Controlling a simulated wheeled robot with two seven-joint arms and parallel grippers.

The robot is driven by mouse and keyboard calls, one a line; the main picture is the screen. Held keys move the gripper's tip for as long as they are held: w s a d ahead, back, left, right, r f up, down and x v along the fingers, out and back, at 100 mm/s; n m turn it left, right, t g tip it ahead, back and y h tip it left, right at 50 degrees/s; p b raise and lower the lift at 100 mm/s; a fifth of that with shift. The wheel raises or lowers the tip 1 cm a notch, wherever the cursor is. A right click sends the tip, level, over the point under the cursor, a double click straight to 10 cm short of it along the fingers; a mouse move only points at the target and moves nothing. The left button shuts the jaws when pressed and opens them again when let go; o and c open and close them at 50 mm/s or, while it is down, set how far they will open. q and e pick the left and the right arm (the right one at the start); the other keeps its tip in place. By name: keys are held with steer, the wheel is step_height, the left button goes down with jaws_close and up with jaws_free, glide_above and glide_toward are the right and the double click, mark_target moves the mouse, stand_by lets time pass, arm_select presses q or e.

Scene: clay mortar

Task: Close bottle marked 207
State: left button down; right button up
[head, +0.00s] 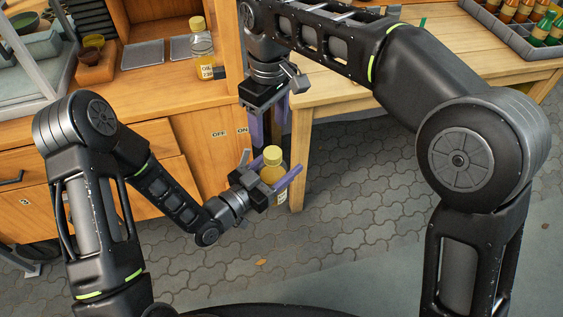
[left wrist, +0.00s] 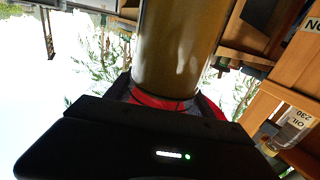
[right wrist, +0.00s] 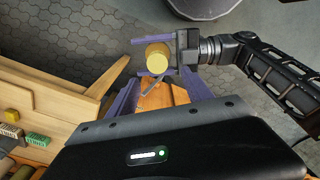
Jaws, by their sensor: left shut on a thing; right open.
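A bottle (head: 279,174) with a yellow cap (head: 273,154) stands roughly upright in my left gripper (head: 280,182), whose purple fingers are shut around its body. Its label is partly hidden and I cannot read its number. The bottle fills the middle of the left wrist view (left wrist: 180,45). The cap rests on top of the bottle; I cannot tell how tightly it sits. My right gripper (head: 268,130) is open and empty, pointing down above and slightly left of the cap. In the right wrist view the cap (right wrist: 158,56) shows beyond the open fingers.
Another yellow-capped bottle (head: 203,50), labelled OIL 230, stands on the wooden cabinet (head: 155,80) at upper left. A wooden table (head: 335,95) stands to the right, close to the grippers. A crate of bottles (head: 490,20) is at the upper right. Paved floor (head: 350,200) lies clear below.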

mark_target(273, 152)
steer(key=shift+d+n, duration=0.25)
steer(key=shift+n, duration=0.55)
steer(key=shift+f, duration=4.05)
steer(key=shift+c, duration=0.2)
jaws_close()
steer(key=shift+o, duration=0.9)
jaws_free()
